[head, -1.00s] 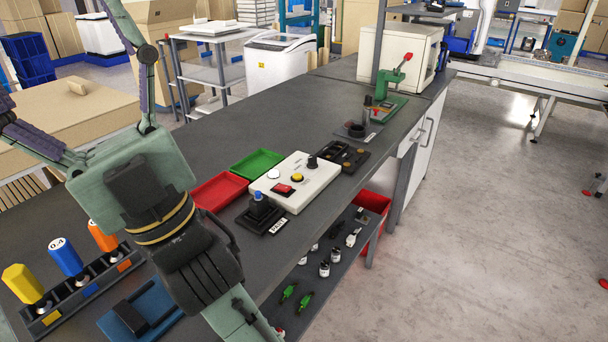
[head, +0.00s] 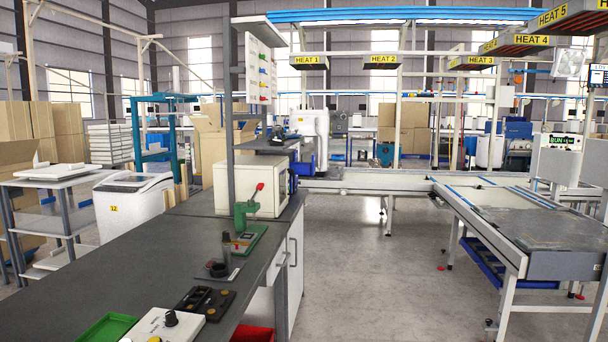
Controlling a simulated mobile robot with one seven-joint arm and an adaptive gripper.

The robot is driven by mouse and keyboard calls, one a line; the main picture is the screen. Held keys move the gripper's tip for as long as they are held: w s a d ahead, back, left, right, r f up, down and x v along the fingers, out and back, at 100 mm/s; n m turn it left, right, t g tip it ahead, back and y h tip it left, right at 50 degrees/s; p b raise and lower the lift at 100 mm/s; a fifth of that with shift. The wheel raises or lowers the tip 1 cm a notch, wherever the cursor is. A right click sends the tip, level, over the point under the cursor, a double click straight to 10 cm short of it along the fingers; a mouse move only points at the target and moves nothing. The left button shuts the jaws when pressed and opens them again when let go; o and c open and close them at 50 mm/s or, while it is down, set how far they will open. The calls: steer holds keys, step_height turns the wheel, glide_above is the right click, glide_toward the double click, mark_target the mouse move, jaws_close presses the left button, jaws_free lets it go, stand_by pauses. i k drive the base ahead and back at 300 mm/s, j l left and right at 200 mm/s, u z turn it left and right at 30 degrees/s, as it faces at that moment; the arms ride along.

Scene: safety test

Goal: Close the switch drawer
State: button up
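No open drawer shows in the current head view, and I cannot tell which part of the bench is the switch drawer. The white cabinet front (head: 294,262) under the far end of the bench has upright handles, and its panels look shut. A narrow white front (head: 278,262) sits beside it under the bench top. The space below the near part of the bench is cut off by the lower edge of the picture. My gripper and arm are out of view.
The dark bench (head: 130,255) bears a green hand press (head: 247,225), a white box (head: 262,188), a black component block (head: 205,303), a white control box (head: 160,325) and a green tray (head: 108,329). A red bin (head: 252,333) shows below. Clear floor (head: 370,265) lies right, before a conveyor (head: 500,215).

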mark_target(299, 168)
steer(key=i+l+u, duration=0.1)
steer(key=i+l, duration=0.2)
steer(key=i, duration=0.4)
steer(key=i+l+u, duration=0.1)
steer(key=i+l, duration=0.2)
steer(key=i, duration=0.35)
steer(key=i+l, duration=0.4)
steer(key=i, duration=0.3)
steer(key=i+l+u, duration=0.15)
steer(key=i+l, duration=0.2)
steer(key=i, duration=0.3)
steer(key=i+l+u, duration=0.1)
steer(key=i+l, duration=0.4)
steer(key=i, duration=0.15)
